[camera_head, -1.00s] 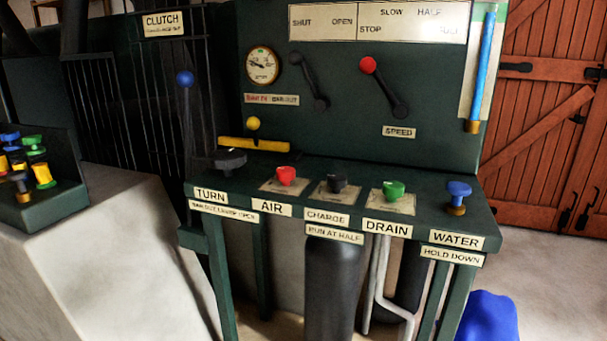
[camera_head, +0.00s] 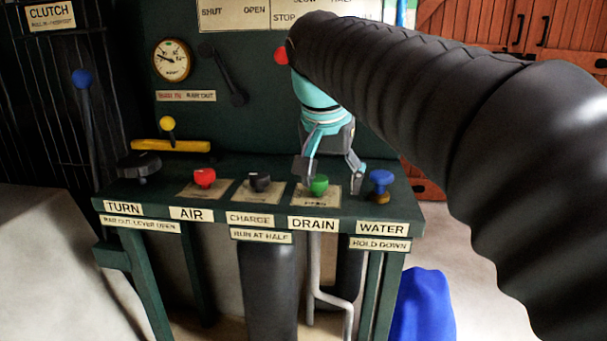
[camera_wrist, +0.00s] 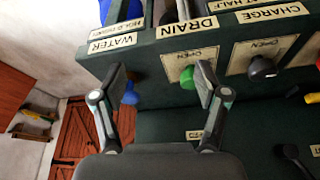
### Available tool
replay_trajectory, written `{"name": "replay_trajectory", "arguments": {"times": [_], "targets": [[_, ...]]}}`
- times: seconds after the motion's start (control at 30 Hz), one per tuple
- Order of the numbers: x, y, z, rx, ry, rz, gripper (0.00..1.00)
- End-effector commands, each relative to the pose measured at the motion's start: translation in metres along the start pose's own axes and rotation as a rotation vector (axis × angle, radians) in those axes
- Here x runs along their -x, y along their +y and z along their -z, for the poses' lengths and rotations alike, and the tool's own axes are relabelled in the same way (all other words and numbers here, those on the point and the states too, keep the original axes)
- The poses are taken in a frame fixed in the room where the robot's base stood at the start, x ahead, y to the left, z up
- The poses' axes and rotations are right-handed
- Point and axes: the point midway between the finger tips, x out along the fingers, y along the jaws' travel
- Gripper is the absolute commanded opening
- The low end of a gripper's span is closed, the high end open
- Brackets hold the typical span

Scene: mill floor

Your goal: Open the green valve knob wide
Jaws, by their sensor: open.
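The green valve knob (camera_head: 319,185) stands on its pale plate behind the DRAIN label (camera_head: 313,224) on the bench. My gripper (camera_head: 331,172) is open and points down just above the knob, with the jaws to either side in the head view. In the wrist view the green knob (camera_wrist: 187,78) lies between the open fingers of my gripper (camera_wrist: 162,82), much closer to the right-hand finger. The plate there reads OPEN. No contact with the knob is visible.
The blue WATER knob (camera_head: 381,182) is close on the right; in the wrist view the left-hand finger partly covers it (camera_wrist: 130,95). The black CHARGE knob (camera_head: 260,181) and red AIR knob (camera_head: 204,177) stand to the left. The panel (camera_head: 260,120) rises behind.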

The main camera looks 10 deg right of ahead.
Motion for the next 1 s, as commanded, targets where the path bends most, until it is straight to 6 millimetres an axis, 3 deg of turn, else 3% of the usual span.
{"name": "replay_trajectory", "arguments": {"times": [0.03,0.2,0.4,0.73,1.0], "targets": [[0.007,-0.013,0.017,-0.044,-0.002,-0.021,0.74],[0.026,-0.045,0.058,-0.228,0.001,-0.100,0.74],[0.038,-0.075,0.085,-0.421,0.018,-0.171,0.74],[0.036,-0.088,0.095,-0.541,0.032,-0.211,0.74],[-0.005,-0.079,0.093,-0.541,0.031,-0.211,0.74]]}}
